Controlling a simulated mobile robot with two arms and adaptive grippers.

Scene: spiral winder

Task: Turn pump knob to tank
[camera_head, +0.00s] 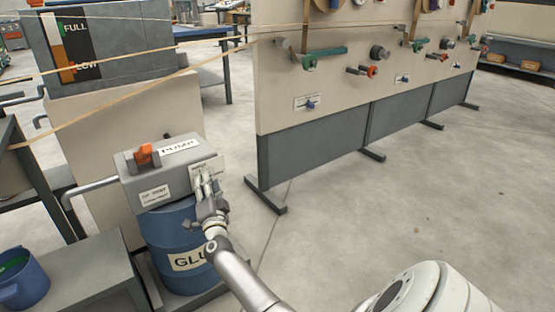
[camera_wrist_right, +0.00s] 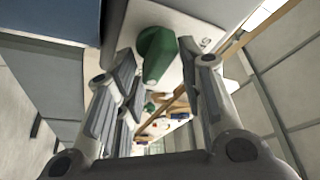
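The pump (camera_head: 155,172) is a grey box labelled PUMP on top of a blue GLUE drum (camera_head: 175,245), left of centre in the head view. My right gripper (camera_head: 205,182) is at the pump's right-hand face, in front of a white label plate. In the right wrist view, a green knob (camera_wrist_right: 157,52) on a white plate (camera_wrist_right: 180,22) shows between the spread fingers of my right gripper (camera_wrist_right: 157,62). The fingers flank the knob; I cannot tell whether they touch it. In the head view the gripper hides the knob. My left gripper is not in view.
An orange switch (camera_head: 144,155) sits on the pump's top. A grey tank with a FULL/LOW gauge (camera_head: 72,45) stands behind it on the left. Tan strands cross above the pump. A long panel (camera_head: 350,85) stands to the right; the floor before it is clear.

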